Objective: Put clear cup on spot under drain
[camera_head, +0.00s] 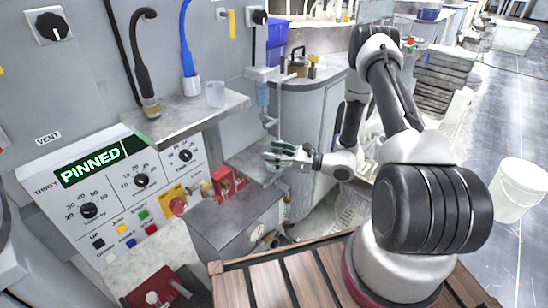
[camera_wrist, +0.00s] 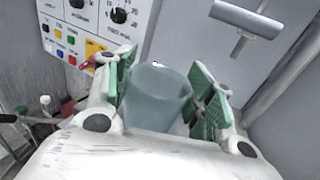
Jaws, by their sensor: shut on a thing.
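My gripper (camera_head: 278,155) has green finger pads and is shut on a clear cup. In the wrist view the clear cup (camera_wrist: 157,95) stands between the two pads of my gripper (camera_wrist: 165,88), its open rim showing. In the head view the held cup is hard to make out between the fingers. The gripper is above or at the low grey metal ledge (camera_head: 246,163); I cannot tell whether the cup touches it. A drain pipe (camera_head: 266,122) with a blue-grey body hangs on the wall above this ledge. A grey T-shaped fitting (camera_wrist: 240,30) shows at the top of the wrist view.
Another clear cup (camera_head: 215,95) stands on the upper metal shelf (camera_head: 180,118), beside a black hose and a blue hose (camera_head: 187,45). A control panel (camera_head: 120,190) with knobs and buttons and a red box (camera_head: 226,182) are to the left. A wooden slatted surface (camera_head: 300,275) lies in front.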

